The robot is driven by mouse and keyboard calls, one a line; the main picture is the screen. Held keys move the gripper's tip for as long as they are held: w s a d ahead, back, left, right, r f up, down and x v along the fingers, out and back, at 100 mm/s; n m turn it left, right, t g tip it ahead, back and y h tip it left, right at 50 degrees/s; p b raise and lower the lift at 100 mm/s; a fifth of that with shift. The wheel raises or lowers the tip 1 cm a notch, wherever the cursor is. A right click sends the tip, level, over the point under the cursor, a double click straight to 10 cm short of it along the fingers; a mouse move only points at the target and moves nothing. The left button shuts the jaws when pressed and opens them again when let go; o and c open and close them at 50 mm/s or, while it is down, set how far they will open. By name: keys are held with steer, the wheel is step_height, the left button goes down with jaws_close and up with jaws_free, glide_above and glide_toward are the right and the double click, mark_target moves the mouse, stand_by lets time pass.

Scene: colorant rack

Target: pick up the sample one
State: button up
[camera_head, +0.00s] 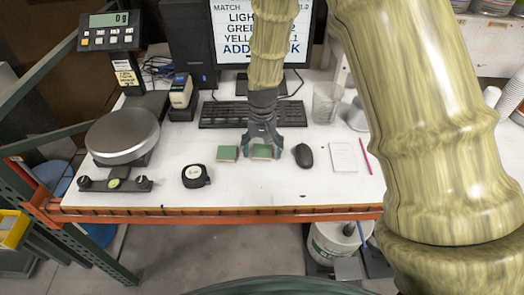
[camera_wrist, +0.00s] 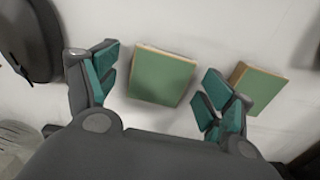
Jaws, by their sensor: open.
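Two small green-topped sample blocks with tan edges lie on the white table; no label tells which one is sample one. The right block (camera_head: 262,152) is under my gripper (camera_head: 263,146), partly covered by the fingers. In the wrist view this block (camera_wrist: 162,78) lies between the open fingers of my gripper (camera_wrist: 160,66), with a gap on both sides. The other block (camera_head: 227,153) lies just to the left in the head view. In the wrist view it (camera_wrist: 259,88) is outside the right finger, partly hidden by it.
A black mouse (camera_head: 303,155) is close on the right, a tape measure (camera_head: 195,176) on the left. A keyboard (camera_head: 225,114) lies behind. A scale (camera_head: 122,134) stands at the left; a notepad (camera_head: 343,157) and pink pen (camera_head: 364,155) lie at the right. The table's front strip is mostly clear.

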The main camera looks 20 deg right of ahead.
steer(key=shift+c, duration=0.4)
steer(key=c, duration=0.9)
steer(key=shift+c, duration=0.2)
steer(key=shift+r, duration=0.15)
